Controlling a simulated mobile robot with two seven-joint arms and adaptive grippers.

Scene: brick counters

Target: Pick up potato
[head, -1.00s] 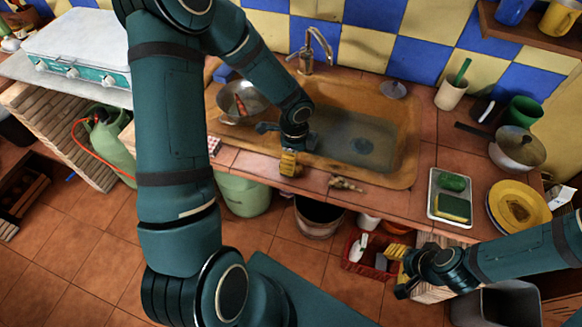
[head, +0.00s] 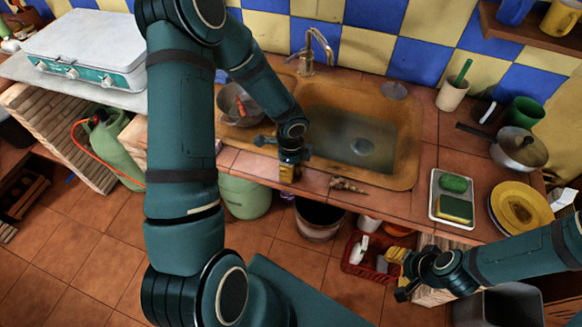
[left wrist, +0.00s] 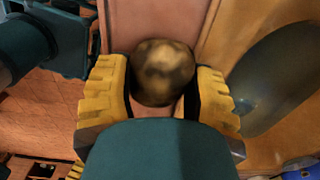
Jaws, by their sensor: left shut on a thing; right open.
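The potato (left wrist: 162,72) is a round, brown, mottled lump in the left wrist view. It sits between the two yellow ridged fingers of my left gripper (head: 287,173), which is shut on it. In the head view this gripper points down at the front strip of the tiled counter, beside the sink, and the potato cannot be made out there. Whether the potato still touches the counter is unclear. My right gripper (head: 403,276) is open and empty, low in front of the counter at the right.
The sink (head: 405,150) lies right behind my left gripper. A metal bowl (head: 250,103) stands left of it. A ginger-like root (head: 347,186) lies on the counter's front strip. A tray (head: 439,211) with a sponge and a yellow plate (head: 520,205) stand at the right.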

